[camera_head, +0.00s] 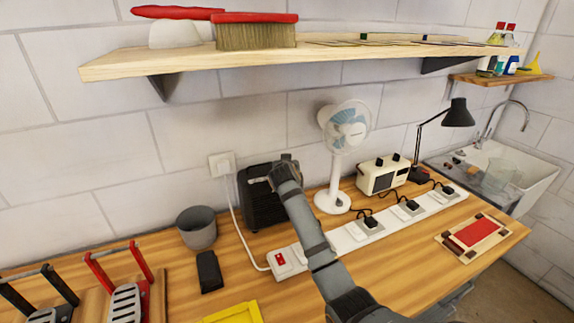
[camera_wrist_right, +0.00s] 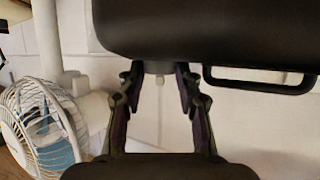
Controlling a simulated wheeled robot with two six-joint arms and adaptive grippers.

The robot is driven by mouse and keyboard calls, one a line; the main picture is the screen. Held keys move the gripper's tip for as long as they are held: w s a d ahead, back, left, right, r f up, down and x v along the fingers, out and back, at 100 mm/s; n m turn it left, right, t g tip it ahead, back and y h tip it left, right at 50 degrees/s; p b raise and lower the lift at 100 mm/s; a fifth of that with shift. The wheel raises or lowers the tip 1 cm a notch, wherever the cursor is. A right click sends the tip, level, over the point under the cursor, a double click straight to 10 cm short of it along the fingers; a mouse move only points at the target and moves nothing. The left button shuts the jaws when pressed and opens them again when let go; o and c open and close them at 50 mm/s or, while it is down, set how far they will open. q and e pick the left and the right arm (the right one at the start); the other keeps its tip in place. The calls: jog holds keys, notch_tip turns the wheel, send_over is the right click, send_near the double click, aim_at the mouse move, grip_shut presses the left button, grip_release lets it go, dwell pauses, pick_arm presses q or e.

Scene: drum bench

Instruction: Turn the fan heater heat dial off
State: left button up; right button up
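The fan heater is a black box (camera_head: 262,205) at the back of the bench against the wall. In the right wrist view its dark body (camera_wrist_right: 200,28) and a black handle (camera_wrist_right: 260,82) fill the top. A small knob (camera_wrist_right: 160,67), which looks like the heat dial, sticks out from the body with a pale stem. My right gripper (camera_wrist_right: 160,80) is open, with its fingers on both sides of the knob and a visible gap between them. In the head view the right gripper (camera_head: 285,168) is at the heater's top; the dial is hidden there. My left gripper is not in view.
A white fan (camera_head: 345,125) and a cream radio (camera_head: 383,176) stand right of the heater. A power strip (camera_head: 350,238) with plugs crosses the bench. A grey pot (camera_head: 197,228) and a black block (camera_head: 209,271) are to the left. A shelf (camera_head: 190,62) overhangs the bench.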

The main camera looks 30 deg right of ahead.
jog(key=shift+c, duration=0.7)
jog(key=n+y+p, duration=0.1)
jog(key=n+t+y+p, duration=0.1)
jog(key=p, duration=0.1)
jog(key=d+n+y+p, duration=0.1)
jog(key=p, duration=0.1)
jog(key=shift+s+r+n+y, duration=0.2)
jog(key=shift+r+n+y, duration=0.1)
jog(key=shift+f+n+t+y+p, duration=0.3)
jog(key=shift+n+t+y, duration=0.1)
jog(key=shift+n+y, duration=0.4)
jog(key=o, duration=0.9)
